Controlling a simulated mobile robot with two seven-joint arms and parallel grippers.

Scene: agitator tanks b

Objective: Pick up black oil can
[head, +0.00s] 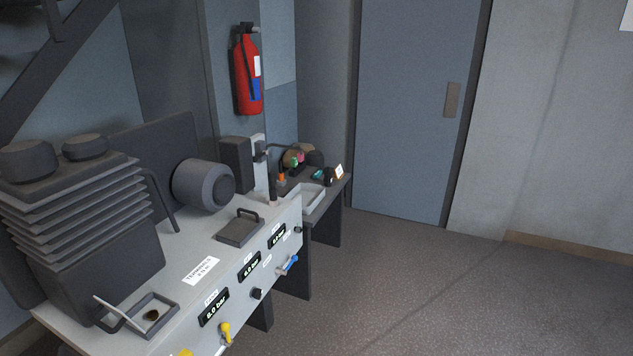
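I cannot clearly make out a black oil can. Several small items stand on the small dark table (339,188) behind the machine bench, among them a small black object (329,177), but it is too small to tell what it is. Neither of my grippers is in view.
A grey bench (190,300) with gauges, a blue-handled valve (289,264) and a yellow-handled valve (225,332) fills the left. A finned machine (85,225) and a motor (203,185) stand on it. A red extinguisher (247,75) hangs behind. Floor (440,290) at right is clear.

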